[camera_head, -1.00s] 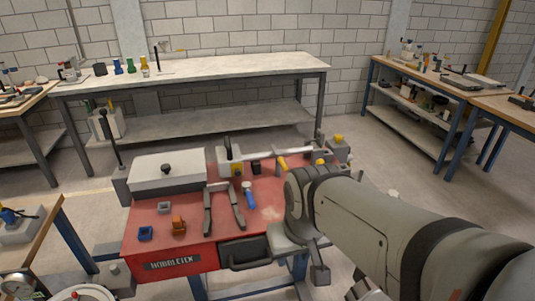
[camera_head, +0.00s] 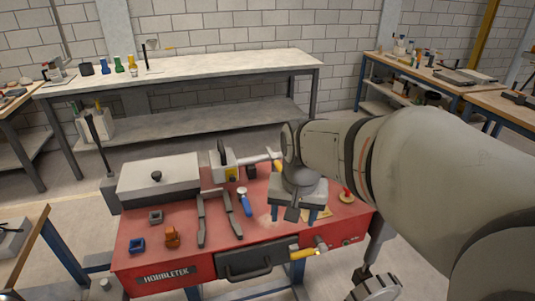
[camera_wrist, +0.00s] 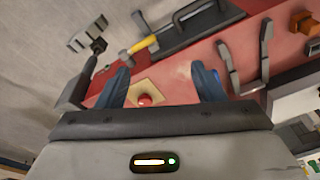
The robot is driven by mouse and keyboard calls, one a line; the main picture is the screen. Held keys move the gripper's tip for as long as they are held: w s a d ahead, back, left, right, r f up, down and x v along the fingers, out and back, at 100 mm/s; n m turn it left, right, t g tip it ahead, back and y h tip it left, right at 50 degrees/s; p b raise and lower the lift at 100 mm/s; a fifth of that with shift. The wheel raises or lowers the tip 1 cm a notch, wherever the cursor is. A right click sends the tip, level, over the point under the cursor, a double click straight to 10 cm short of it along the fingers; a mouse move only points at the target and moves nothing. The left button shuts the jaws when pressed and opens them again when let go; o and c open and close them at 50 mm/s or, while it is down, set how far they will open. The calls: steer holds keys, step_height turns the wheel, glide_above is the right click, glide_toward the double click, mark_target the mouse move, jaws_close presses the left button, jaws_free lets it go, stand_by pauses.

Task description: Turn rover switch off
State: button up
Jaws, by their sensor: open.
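The red-topped rover bench (camera_head: 165,262), lettered "HOBBLETEK", stands in front of me. A red knob (camera_head: 346,193) stands near its right end. In the wrist view a round red knob (camera_wrist: 145,100) sits on a pale yellow plate (camera_wrist: 150,91) between my finger bases; it looks like a switch, but no on or off marking is readable. My gripper (camera_head: 297,216) is over the right part of the bench, pointing down. In the wrist view its two blue fingers (camera_wrist: 161,72) are spread wide with nothing held. I cannot tell whether they touch the bench top.
A yellow-handled lever (camera_head: 303,253) sticks out at the bench's front edge, right of a dark drawer handle (camera_head: 245,270). Dark upright bars (camera_head: 232,213), a blue-handled tool (camera_head: 245,201) and a grey box (camera_head: 158,180) stand on the left and middle.

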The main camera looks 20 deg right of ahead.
steer(key=w+d+f+m, duration=0.2)
steer(key=w+d+m, duration=0.2)
steer(key=w, duration=0.2)
steer(key=w+d+f+m+g, duration=0.1)
steer(key=w+d+f+m, duration=0.1)
steer(key=w+d+m, duration=0.2)
steer(key=w+d+f+m+g, duration=0.1)
steer(key=w+d+f+m, duration=0.2)
steer(key=w, duration=0.6)
steer(key=shift+d+m+p, duration=0.35)
steer(key=shift+d+m, duration=0.55)
steer(key=shift+d, duration=0.3)
steer(key=shift+w+d+f, duration=0.1)
steer(key=shift+d+f, duration=0.1)
steer(key=shift+f, duration=0.15)
step_height(320, 180, down, 8)
steer(key=shift+r+p, duration=0.25)
steer(key=shift+p, duration=0.05)
steer(key=shift+c, duration=0.3)
steer(key=c, duration=0.9)
